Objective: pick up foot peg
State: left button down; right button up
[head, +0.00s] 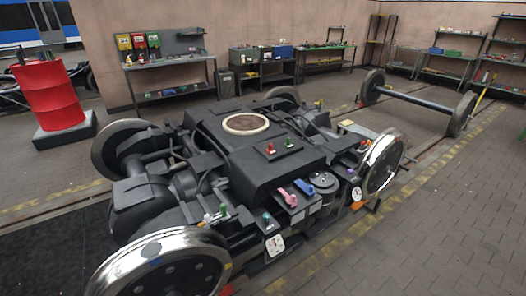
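A dark tram bogie (235,160) with bright-rimmed wheels fills the middle of the head view. I cannot tell for sure which part is the foot peg. A short dark part (374,206) sticks out low on its right side, next to the front right wheel (383,163). Small pink parts (289,196) lie on the front of the frame, and a red knob (270,147) and a green knob (289,143) stand on its top. Neither gripper shows in the head view.
A red drum (49,95) stands on a low base at the left. A loose wheelset (415,100) rests on rails at the back right. Workbenches and shelves (165,62) line the back wall. The paved floor (450,230) at the right is clear.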

aim_at(270, 150)
jog(key=i+l+u, duration=0.15)
jog(key=u, duration=0.3)
jog(key=i+l+u, duration=0.1)
jog(key=l+u, duration=0.3)
jog(key=i+l+u, duration=0.1)
jog(key=u, duration=0.35)
jog(key=i+l+u, duration=0.1)
jog(key=l, duration=0.65)
jog(key=l+u, duration=0.1)
jog(key=l, duration=0.7)
jog(key=i, duration=0.05)
